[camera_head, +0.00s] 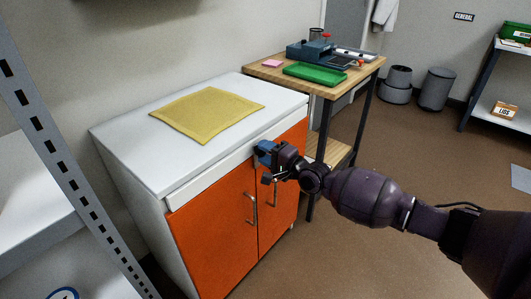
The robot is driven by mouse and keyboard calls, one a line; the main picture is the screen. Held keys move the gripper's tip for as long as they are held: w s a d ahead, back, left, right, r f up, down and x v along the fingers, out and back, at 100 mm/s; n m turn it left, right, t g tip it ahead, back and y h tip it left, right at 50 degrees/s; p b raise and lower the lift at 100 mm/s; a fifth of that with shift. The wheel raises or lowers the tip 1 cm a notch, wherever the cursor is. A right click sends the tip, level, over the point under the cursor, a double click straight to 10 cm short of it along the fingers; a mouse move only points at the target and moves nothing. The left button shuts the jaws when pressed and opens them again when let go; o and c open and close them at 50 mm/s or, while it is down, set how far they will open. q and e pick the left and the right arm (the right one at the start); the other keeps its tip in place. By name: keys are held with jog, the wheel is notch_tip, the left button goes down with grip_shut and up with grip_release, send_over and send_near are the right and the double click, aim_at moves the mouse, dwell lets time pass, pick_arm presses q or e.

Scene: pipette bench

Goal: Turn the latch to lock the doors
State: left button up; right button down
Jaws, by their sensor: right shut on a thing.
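A white cabinet (153,213) with two orange doors stands at the left centre. The left orange door (210,244) and the right orange door (287,201) both look shut, each with a metal handle. My right gripper (262,154) is at the top of the doors, near where they meet under the white top. It is shut on a small blue part, which looks like the latch (263,147). Most of the latch is hidden by the gripper, so its angle cannot be told. My left gripper does not show.
A yellow cloth (207,114) lies on the cabinet top. A wooden table (262,72) with a green tray (314,74) stands just beyond. A grey metal shelf post (62,160) is at the left. The brown floor (430,140) at the right is mostly free.

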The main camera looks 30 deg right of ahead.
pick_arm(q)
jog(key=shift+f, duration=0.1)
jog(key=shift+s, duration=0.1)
pick_arm(e)
jog(key=c, duration=0.7)
grip_release()
jog(key=shift+o, duration=0.2)
jog(key=shift+s, duration=0.15)
pick_arm(q)
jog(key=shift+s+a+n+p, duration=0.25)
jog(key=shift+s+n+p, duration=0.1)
jog(key=shift+p, duration=0.6)
pick_arm(e)
jog(key=v, duration=1)
jog(key=shift+s, duration=0.25)
jog(key=shift+d+r, duration=0.1)
